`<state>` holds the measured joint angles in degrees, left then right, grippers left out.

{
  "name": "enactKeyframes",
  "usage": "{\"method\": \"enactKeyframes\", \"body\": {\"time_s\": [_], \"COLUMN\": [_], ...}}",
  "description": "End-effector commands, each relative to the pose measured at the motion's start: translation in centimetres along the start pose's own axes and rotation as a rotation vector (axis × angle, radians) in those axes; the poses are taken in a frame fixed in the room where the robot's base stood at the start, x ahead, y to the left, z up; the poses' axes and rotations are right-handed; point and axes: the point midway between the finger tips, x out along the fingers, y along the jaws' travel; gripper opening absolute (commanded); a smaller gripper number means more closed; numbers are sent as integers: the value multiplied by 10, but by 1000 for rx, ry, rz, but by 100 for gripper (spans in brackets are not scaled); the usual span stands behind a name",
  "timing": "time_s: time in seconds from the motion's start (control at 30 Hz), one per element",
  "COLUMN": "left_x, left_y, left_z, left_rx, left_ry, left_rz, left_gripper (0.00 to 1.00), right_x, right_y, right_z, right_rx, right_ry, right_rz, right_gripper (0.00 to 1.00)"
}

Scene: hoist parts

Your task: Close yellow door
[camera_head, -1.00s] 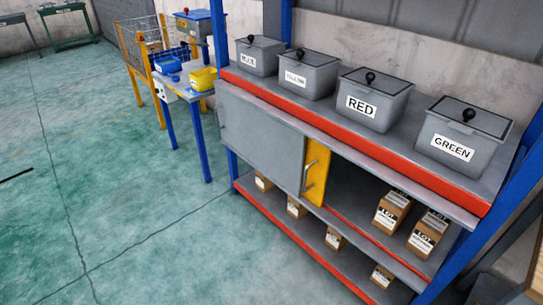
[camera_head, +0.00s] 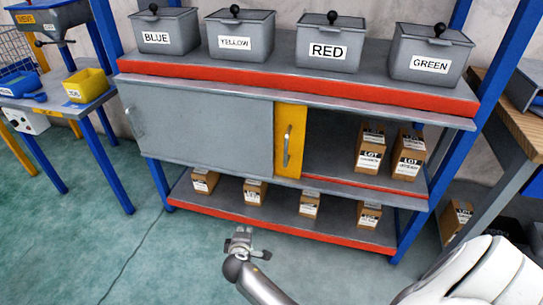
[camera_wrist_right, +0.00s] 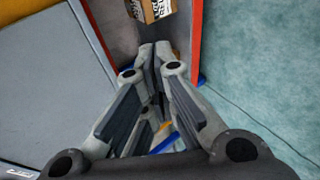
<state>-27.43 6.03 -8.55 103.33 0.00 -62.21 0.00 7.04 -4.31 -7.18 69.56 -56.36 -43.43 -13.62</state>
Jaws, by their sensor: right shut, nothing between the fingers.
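The yellow door (camera_head: 289,140) is a narrow sliding panel with a grey vertical handle (camera_head: 287,146). It shows at the middle of the shelf unit in the head view, beside the right edge of the grey door (camera_head: 200,125). To its right the compartment (camera_head: 330,145) is open, with boxes inside. My right gripper (camera_head: 241,236) is shut and empty, low in front of the lower shelf and below the yellow door, apart from it. In the right wrist view its fingers (camera_wrist_right: 155,60) are together, with a grey panel to the left. My left gripper is not in view.
Lidded grey bins, such as the RED one (camera_head: 328,48), stand on top. Several cardboard boxes, such as one on the lower shelf (camera_head: 254,192), sit inside. A blue-legged table (camera_head: 75,105) is at left, a wooden bench (camera_head: 515,110) at right. The floor (camera_head: 110,230) is clear.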

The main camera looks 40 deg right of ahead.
Motion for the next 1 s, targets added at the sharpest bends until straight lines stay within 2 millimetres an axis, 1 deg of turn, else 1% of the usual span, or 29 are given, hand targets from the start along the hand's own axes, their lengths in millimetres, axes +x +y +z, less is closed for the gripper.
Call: {"method": "enactKeyframes", "body": {"time_s": [0.03, 0.07, 0.1, 0.17, 0.2, 0.3, 0.4, 0.5, 0.53, 0.6, 0.67, 0.77, 0.93, 1.0], "left_x": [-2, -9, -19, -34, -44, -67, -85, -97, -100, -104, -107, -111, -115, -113], "left_y": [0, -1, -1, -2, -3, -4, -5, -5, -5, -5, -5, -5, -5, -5], "left_z": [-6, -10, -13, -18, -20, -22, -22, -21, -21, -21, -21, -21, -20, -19], "left_rx": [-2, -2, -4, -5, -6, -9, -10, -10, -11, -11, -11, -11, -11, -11], "left_ry": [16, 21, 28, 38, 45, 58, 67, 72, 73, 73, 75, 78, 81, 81], "left_rz": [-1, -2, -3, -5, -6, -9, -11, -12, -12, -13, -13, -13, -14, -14], "left_gripper": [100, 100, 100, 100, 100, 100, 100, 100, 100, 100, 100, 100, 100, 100], "right_x": [6, 5, 2, -5, -12, -30, -48, -61, -63, -66, -65, -56, -29, -16], "right_y": [27, 47, 73, 110, 133, 181, 214, 234, 237, 244, 249, 256, 275, 283], "right_z": [-10, -13, -16, -20, -20, -16, -11, -6, -5, -3, -2, 2, 11, 15], "right_rx": [-6, -15, -22, -27, -28, -21, -9, 0, 2, 6, 6, 5, 5, 4], "right_ry": [-14, -28, -50, -86, -112, -179, -233, -271, -279, -290, -295, -295, -295, -295], "right_rz": [80, 128, 191, 280, 335, 452, 536, 586, 595, 609, 615, 615, 615, 615], "right_gripper": [0, 0, 0, 0, 0, 0, 0, 0, 0, 0, 0, 0, 0, 0]}}
